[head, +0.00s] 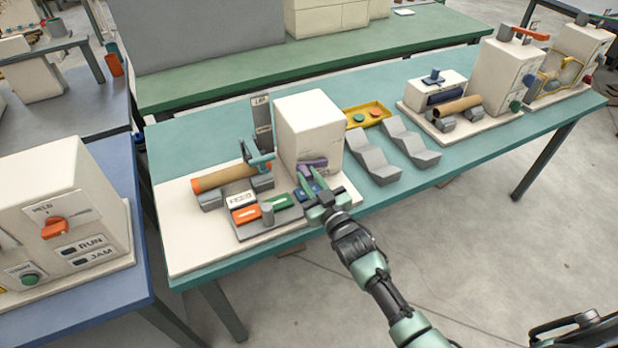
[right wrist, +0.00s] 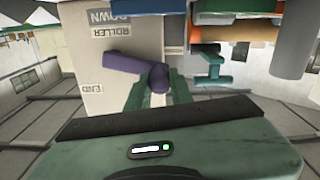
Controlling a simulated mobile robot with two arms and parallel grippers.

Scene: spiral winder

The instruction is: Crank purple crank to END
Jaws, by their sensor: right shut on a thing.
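The purple crank (head: 313,164) is on the front face of the cream machine box (head: 308,125) on the teal table. In the right wrist view the purple crank (right wrist: 122,64) shows an arm and a rounded knob. That view is turned over and shows the box face with an END label (right wrist: 91,88) and a ROLLER DOWN label (right wrist: 112,24). My right gripper (head: 311,180) is shut on the crank's knob; its green fingers also show in the right wrist view (right wrist: 160,88), one on each side of the knob. My left gripper is not in view.
Left of the box, a brown tube (head: 225,177) lies on grey supports, beside a teal handle (head: 261,161). In front is a grey panel (head: 270,225) with orange and green pieces. Grey cradles (head: 375,160) and a yellow tray (head: 367,115) stand to the right.

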